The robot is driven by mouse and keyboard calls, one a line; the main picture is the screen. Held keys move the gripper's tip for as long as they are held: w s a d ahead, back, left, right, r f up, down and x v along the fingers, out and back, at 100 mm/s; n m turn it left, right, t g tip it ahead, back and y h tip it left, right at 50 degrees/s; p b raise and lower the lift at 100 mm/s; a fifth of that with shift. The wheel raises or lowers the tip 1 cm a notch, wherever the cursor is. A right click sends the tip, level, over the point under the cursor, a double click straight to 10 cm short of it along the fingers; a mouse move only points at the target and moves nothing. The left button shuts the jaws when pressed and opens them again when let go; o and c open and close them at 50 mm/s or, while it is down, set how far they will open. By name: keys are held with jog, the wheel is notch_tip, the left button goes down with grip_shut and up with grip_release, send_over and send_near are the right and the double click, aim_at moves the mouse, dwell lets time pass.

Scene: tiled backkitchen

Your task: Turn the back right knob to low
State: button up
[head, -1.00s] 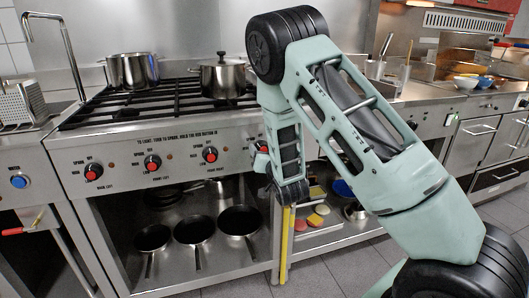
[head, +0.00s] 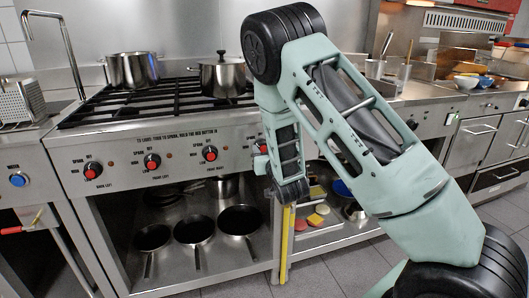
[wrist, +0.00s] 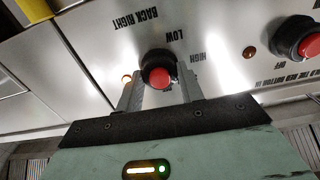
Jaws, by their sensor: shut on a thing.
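The back right knob (wrist: 160,74) is red-capped with a black base on the steel stove front (wrist: 215,60). In the wrist view its label reads upside down, with LOW and HIGH printed around it. My gripper (wrist: 158,88) has one finger on each side of the knob and is shut on it. I cannot tell exactly where the knob's pointer stands. In the head view the knob (head: 260,146) shows only partly beside my arm, and my fingers there are hidden.
Other red knobs (head: 210,154) line the panel to the left; one neighbouring knob (wrist: 298,40) shows in the wrist view. Pots (head: 222,76) stand on the black grates above. Pans (head: 194,230) lie on the shelf below. A yellow strip (head: 285,245) stands below my wrist.

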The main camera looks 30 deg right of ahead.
jog(key=n, duration=0.4)
jog(key=shift+n, duration=0.4)
jog(key=n, duration=1)
jog(key=shift+a+p, duration=0.1)
jog(key=shift+p, duration=0.2)
jog(key=n+p, duration=0.1)
jog(key=n, duration=0.3)
jog(key=shift+f, duration=0.1)
jog(key=shift+n, duration=0.3)
jog(key=o, duration=1)
